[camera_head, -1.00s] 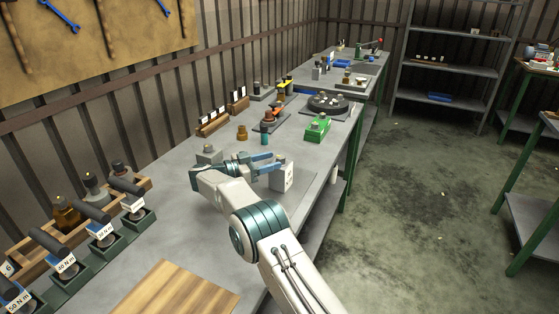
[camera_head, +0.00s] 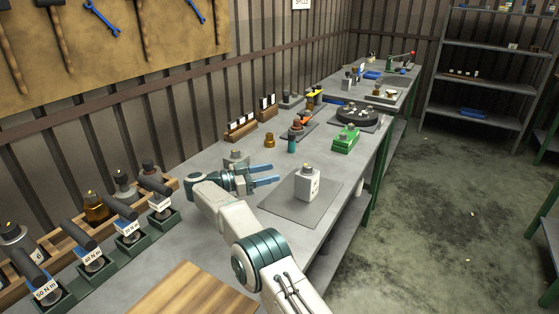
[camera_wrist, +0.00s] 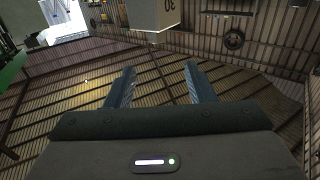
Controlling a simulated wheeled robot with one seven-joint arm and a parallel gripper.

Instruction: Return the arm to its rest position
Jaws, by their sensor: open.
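My gripper (camera_head: 265,175) is open and empty above the workbench (camera_head: 205,245), its two blue fingers pointing right in the head view. In the wrist view the fingers of my gripper (camera_wrist: 160,88) stand apart with nothing between them. A white box-shaped bottle with a yellow-topped cap (camera_head: 307,186) stands upright on a grey mat (camera_head: 285,208), to the right of the fingertips and apart from them. The lower part of a pale box (camera_wrist: 150,14) shows at the top of the wrist view.
Several torque tools in green holders (camera_head: 127,240) and a wooden bottle rack (camera_head: 70,235) stand at the near left. A wooden board (camera_head: 180,293) lies in front. A grey block (camera_head: 236,159) is behind my gripper. A green box (camera_head: 346,140) and a dark round tray (camera_head: 357,116) are farther back.

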